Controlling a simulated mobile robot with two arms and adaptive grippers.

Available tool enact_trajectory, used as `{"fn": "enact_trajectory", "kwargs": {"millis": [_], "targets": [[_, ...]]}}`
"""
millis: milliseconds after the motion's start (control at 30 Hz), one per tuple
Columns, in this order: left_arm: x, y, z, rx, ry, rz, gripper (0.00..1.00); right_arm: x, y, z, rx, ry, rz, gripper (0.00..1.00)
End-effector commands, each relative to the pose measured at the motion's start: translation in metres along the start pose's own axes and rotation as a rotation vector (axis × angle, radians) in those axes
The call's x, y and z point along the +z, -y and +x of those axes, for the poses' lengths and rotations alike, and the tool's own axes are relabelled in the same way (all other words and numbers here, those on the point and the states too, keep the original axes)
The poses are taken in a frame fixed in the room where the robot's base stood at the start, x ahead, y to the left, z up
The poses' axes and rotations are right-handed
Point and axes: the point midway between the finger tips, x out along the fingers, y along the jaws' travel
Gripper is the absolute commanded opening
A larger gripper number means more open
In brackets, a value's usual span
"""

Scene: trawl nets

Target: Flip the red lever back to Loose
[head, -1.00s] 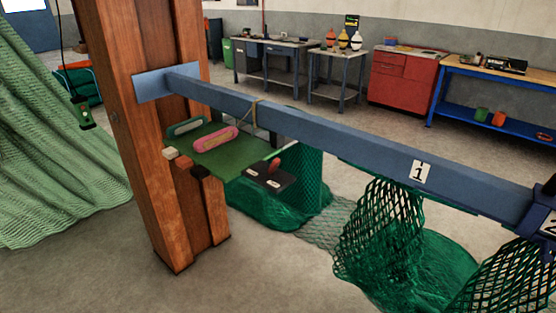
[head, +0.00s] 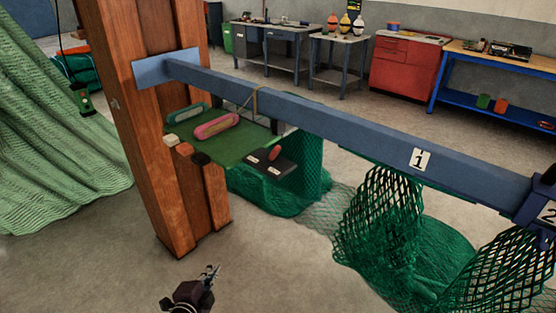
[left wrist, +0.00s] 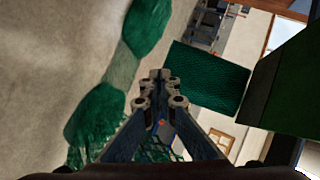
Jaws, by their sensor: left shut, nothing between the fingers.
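The red lever (head: 274,154) stands on a dark plate (head: 284,170) at the right end of the green shelf, under the blue beam. Two small white labels lie on the plate; their words are too small to read, so I cannot tell which side the lever is on. My left gripper (head: 212,271) is low at the bottom of the head view, in front of and below the shelf, well apart from the lever. Its fingers (left wrist: 160,76) are together and empty in the left wrist view. The lever cannot be made out for certain there. My right gripper is out of view.
A wooden post (head: 150,130) carries the blue beam (head: 340,123) across the view. The green shelf (head: 232,146) holds a pink and a green tool and small blocks along its front edge. Green nets (head: 385,240) hang below the beam. The floor in front is clear.

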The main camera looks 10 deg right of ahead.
Motion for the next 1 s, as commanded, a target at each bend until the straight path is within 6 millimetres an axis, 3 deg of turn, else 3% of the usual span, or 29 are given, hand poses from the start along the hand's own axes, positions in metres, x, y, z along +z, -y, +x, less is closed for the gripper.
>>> {"fn": "enact_trajectory", "kwargs": {"millis": [33,200,300,400,600,1000], "targets": [[-0.027,0.045,0.001,-0.067,-0.052,0.099,0.0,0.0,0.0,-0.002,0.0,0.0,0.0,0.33],[-0.114,0.155,-0.021,-0.272,-0.186,0.416,0.0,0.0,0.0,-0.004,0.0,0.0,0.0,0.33],[-0.158,0.199,-0.043,-0.38,-0.24,0.573,0.0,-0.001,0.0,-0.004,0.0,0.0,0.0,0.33],[-0.191,0.227,-0.065,-0.464,-0.277,0.688,0.0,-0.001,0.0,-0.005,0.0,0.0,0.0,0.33],[-0.221,0.249,-0.087,-0.542,-0.307,0.792,0.0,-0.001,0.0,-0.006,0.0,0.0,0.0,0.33],[-0.223,0.251,-0.086,-0.546,-0.308,0.795,0.0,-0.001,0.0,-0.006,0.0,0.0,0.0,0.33]]}}
